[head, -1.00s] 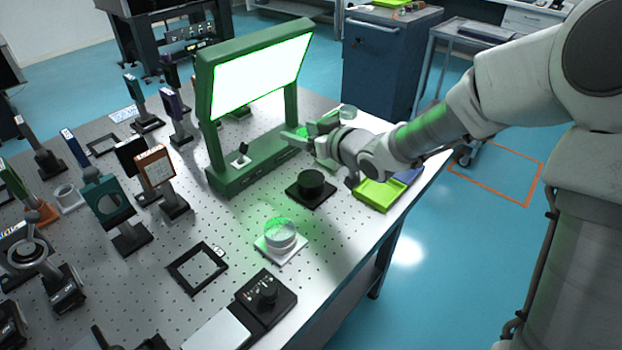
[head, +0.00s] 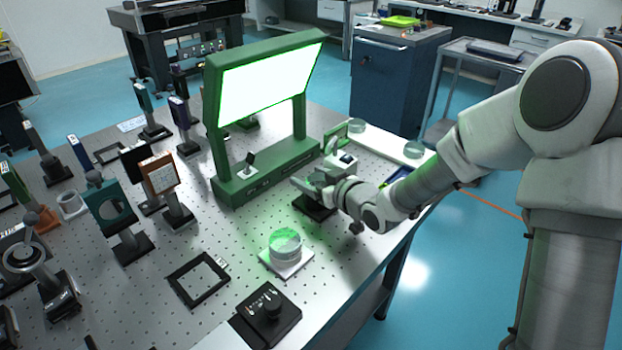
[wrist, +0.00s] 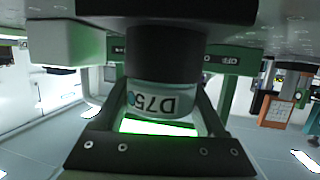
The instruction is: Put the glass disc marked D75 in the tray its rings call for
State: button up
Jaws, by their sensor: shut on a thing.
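The glass disc marked D75 (wrist: 160,100) is in the wrist view, its lettering upside down. My gripper (wrist: 162,118) is shut on it, a finger on each side. In the wrist view the disc adjoins a round black post (wrist: 164,55); I cannot tell whether it rests on it. In the head view my gripper (head: 302,187) is over the black post's square base (head: 315,208), in front of the green-framed light panel (head: 265,85). The held disc is not clear there. The trays are mostly hidden behind my arm; a blue edge (head: 399,174) shows.
A glass disc (head: 285,243) sits on a white block nearer the front. Two more glass pieces (head: 357,125) (head: 413,149) stand at the table's right. Several upright mounts crowd the left.

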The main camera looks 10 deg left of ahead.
jog(key=shift+f, duration=0.25)
jog(key=o, duration=1.5)
jog(key=shift+r, duration=0.1)
jog(key=v, duration=0.5)
jog(key=p+v, duration=0.1)
jog(key=v, duration=0.4)
jog(key=p+v, duration=0.1)
jog(key=v, duration=0.4)
jog(key=shift+s+d+f, duration=0.1)
jog(key=shift+d+f, duration=0.1)
jog(key=shift+d, duration=0.1)
jog(key=shift+b+v, duration=0.9)
jog(key=shift+b, duration=0.3)
